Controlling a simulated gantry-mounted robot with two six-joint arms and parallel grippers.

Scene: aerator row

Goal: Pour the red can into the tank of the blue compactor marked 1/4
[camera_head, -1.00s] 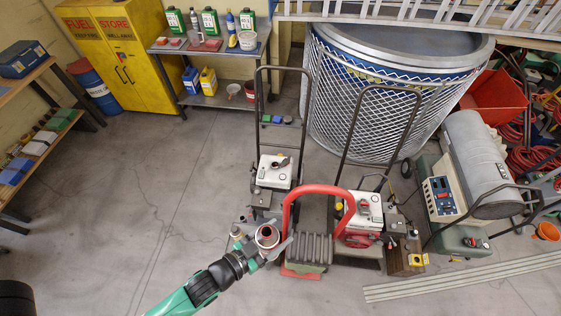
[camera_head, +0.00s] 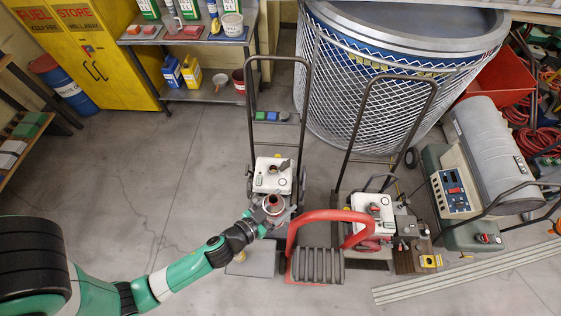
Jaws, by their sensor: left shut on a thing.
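My left gripper (camera_head: 264,217) is shut on the red can (camera_head: 273,203), seen from above with its round top showing. The can is held upright or nearly so, just in front of a small walk-behind machine with a white top (camera_head: 272,176). That machine has a dark round fitting on its white top, close behind the can. Its lower front is hidden by the can and gripper. A second machine with a white top (camera_head: 371,212) and red parts stands to the right. I cannot read any 1/4 mark or tell which is the blue compactor. My right gripper is out of view.
A red hoop handle (camera_head: 330,214) with a dark ribbed block (camera_head: 317,266) stands right of my left gripper. Tall black handles rise behind both machines. A large mesh-wrapped tank (camera_head: 400,80) stands behind. The floor to the left is clear.

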